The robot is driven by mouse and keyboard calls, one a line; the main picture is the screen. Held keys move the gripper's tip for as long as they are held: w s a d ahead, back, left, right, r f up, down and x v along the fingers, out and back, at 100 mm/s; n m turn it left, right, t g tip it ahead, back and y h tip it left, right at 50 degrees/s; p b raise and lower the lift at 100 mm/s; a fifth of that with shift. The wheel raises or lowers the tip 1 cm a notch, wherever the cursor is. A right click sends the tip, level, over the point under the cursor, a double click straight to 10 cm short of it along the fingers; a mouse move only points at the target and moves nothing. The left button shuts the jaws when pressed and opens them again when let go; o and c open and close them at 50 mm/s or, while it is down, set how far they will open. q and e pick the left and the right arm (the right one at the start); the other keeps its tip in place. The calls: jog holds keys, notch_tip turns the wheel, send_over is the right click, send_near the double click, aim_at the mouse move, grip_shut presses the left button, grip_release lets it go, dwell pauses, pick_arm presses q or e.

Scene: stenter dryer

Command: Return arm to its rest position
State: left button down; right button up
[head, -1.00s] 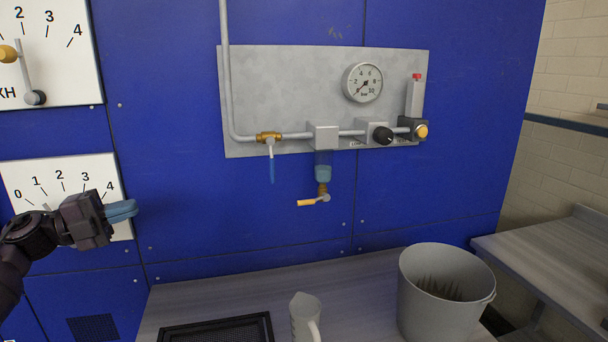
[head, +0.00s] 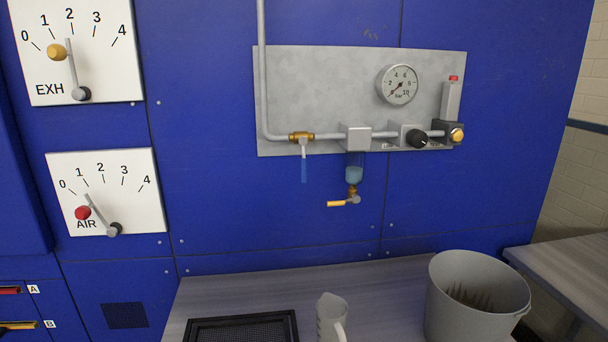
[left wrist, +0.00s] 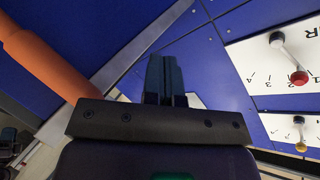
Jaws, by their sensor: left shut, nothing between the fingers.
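My left gripper (left wrist: 165,80) shows in the left wrist view with its two dark fingers together and nothing between them. Blue panelling lies beyond it. No arm or gripper shows in the head view now. The AIR dial plate (head: 130,200) carries a lever with a red knob (head: 82,212), set between 0 and 1. The EXH dial plate (head: 105,30) above it carries a lever with a yellow knob (head: 57,52), pointing near 2. Both levers also show at the right of the left wrist view, apart from the fingers. My right gripper is not in view.
A grey plate with a pressure gauge (head: 397,84), pipe and valves is on the blue wall. Below, a bench (head: 375,285) bears a black mesh tray (head: 190,325), a jug (head: 331,318) and a grey bucket (head: 440,300). An orange bar (left wrist: 50,60) is close to the left gripper.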

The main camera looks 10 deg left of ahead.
pick_arm(q)
jog(key=s+a+f+n+g+y, duration=0.1)
jog(key=s+f+g+y, duration=0.1)
jog(key=s+f, duration=0.35)
jog(key=s+a+f+n+g+y, duration=0.1)
jog(key=s+f+n+g, duration=0.1)
jog(key=s, duration=0.6)
jog(key=d+f+n, duration=0.2)
jog(key=d+n, duration=0.2)
jog(key=d, duration=0.5)
jog(key=d+f+n+t, duration=0.1)
jog(key=d+f+n, duration=0.2)
jog(key=d, duration=0.7)
jog(key=shift+w+d+f+n, duration=0.2)
jog(key=shift+w+d+n, duration=0.1)
jog(key=shift+n, duration=0.6)
